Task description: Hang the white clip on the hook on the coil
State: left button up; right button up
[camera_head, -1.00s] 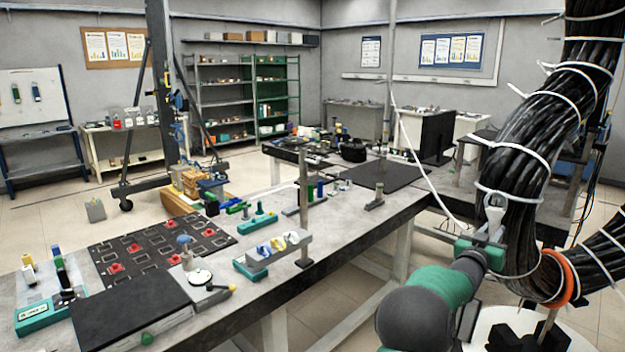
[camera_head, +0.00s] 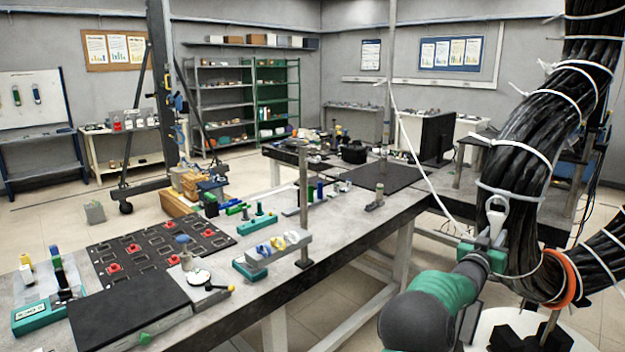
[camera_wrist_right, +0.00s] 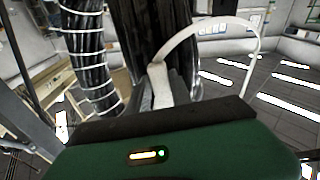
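The white clip (camera_head: 496,212) is in my right gripper (camera_head: 487,240), in front of the coil's left side. In the right wrist view the clip (camera_wrist_right: 159,86) stands up from between the fingers, with a white band curving to the right. The fingers appear shut on it. The coil (camera_head: 530,150) is a thick black cable bundle with white ties; it also shows in the right wrist view (camera_wrist_right: 90,50). I cannot make out the hook clearly, nor whether the clip touches the coil. My left gripper is not in view.
An orange ring (camera_head: 571,277) wraps the lower coil. A thin white cord (camera_head: 410,135) runs down to near my right gripper. A long workbench (camera_head: 345,232) with small fixtures stands to the left. A dark monitor (camera_head: 437,137) stands behind.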

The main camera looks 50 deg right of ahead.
jog(key=o, duration=0.4)
